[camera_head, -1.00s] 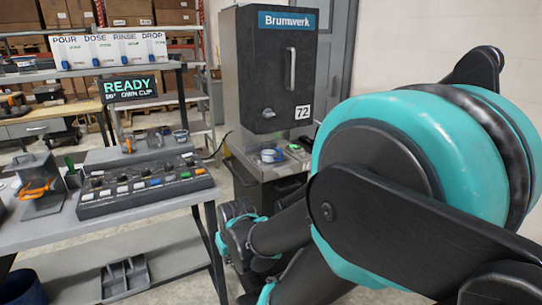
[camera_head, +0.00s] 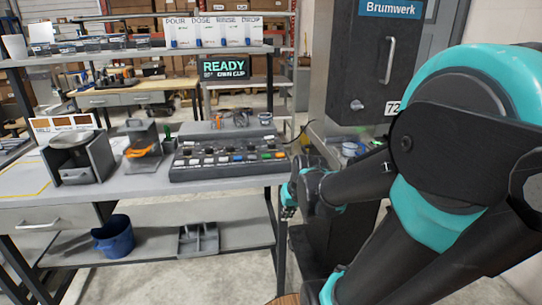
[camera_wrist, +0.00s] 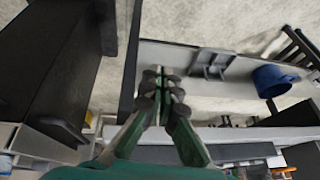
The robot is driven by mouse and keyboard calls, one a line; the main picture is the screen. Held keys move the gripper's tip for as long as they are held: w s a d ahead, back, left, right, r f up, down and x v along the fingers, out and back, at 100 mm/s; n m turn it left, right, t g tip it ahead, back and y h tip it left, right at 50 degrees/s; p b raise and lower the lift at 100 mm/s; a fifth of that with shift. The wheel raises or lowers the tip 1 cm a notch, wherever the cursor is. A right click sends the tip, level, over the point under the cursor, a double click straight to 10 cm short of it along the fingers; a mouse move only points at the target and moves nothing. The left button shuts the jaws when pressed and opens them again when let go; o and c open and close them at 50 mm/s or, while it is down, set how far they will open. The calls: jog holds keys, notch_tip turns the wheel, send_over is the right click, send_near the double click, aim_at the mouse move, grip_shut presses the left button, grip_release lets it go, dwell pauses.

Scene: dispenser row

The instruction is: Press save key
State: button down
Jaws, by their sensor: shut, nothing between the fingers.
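A black key panel (camera_head: 228,172) lies on the grey workbench in the head view, with several white, grey, blue, green and orange keys. The key labels are too small to read, so I cannot tell which is the save key. My gripper (camera_wrist: 161,76) shows in the wrist view with its fingers together and nothing between them. In the head view my arm reaches down right of the panel, and the fingertips cannot be made out clearly. The gripper is apart from the panel.
A Brumwerk machine (camera_head: 372,70) stands to the right behind my arm. A READY display (camera_head: 225,67) stands behind the panel. A grey holder with an orange part (camera_head: 143,151) is left of it. A blue bucket (camera_head: 114,236) sits on the lower shelf.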

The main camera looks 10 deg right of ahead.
jog(key=w+a+r+t+y, duration=0.1)
jog(key=w+r, duration=0.5)
jog(key=w, duration=0.2)
jog(key=w+a+r+y, duration=0.1)
jog(key=w+r, duration=0.4)
jog(key=w, duration=0.3)
notch_tip(320, 180, up, 9)
jog(key=m+t+y, duration=0.1)
jog(key=t+y, duration=0.1)
send_over(268, 156)
jog(key=shift+w+r, duration=0.2)
jog(key=shift+f, duration=4.45)
jog(key=shift+f, duration=0.15)
jog(key=shift+f, duration=0.25)
